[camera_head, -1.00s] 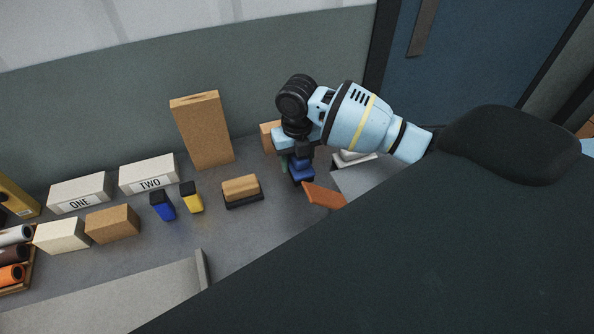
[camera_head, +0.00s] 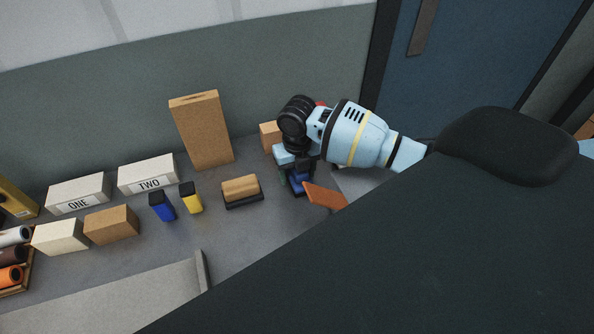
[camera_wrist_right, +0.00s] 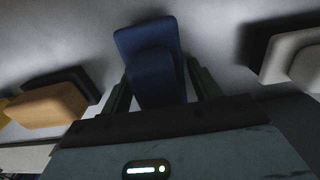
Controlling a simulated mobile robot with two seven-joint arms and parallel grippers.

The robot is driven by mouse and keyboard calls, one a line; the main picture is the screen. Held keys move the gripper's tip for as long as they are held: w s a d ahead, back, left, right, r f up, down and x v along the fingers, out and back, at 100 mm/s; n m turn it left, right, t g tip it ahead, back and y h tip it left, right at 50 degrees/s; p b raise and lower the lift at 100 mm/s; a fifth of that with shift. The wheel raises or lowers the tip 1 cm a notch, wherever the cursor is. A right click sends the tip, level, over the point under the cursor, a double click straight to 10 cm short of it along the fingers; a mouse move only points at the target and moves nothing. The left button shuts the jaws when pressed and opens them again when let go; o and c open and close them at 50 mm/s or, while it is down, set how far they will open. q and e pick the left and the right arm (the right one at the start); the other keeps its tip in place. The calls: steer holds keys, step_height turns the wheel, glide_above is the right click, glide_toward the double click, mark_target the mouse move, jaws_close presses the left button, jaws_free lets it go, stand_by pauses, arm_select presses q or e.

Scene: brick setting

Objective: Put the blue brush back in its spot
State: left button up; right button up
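The blue brush (camera_head: 299,187) is on the grey bench, mostly hidden under my right gripper (camera_head: 296,178) in the head view. In the right wrist view the blue brush (camera_wrist_right: 152,68) lies between the two dark fingers of my right gripper (camera_wrist_right: 160,82). The fingers stand on either side of it, with a narrow gap visible on the right side, so the gripper looks open around it. My left gripper is not in view. I cannot make out a marked spot for the brush.
A wooden-topped brush (camera_head: 241,189) stands left of the gripper, and a pale block (camera_wrist_right: 294,55) is right in the wrist view. An orange-brown piece (camera_head: 323,196) is close by. Blue (camera_head: 162,207) and yellow (camera_head: 191,198) blocks and a tall cardboard box (camera_head: 202,130) stand further left.

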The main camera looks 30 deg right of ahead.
steer(key=shift+o, duration=0.6)
steer(key=shift+r, duration=0.1)
step_height(320, 180, up, 12)
steer(key=shift+r+p, duration=0.1)
steer(key=shift+p, duration=0.3)
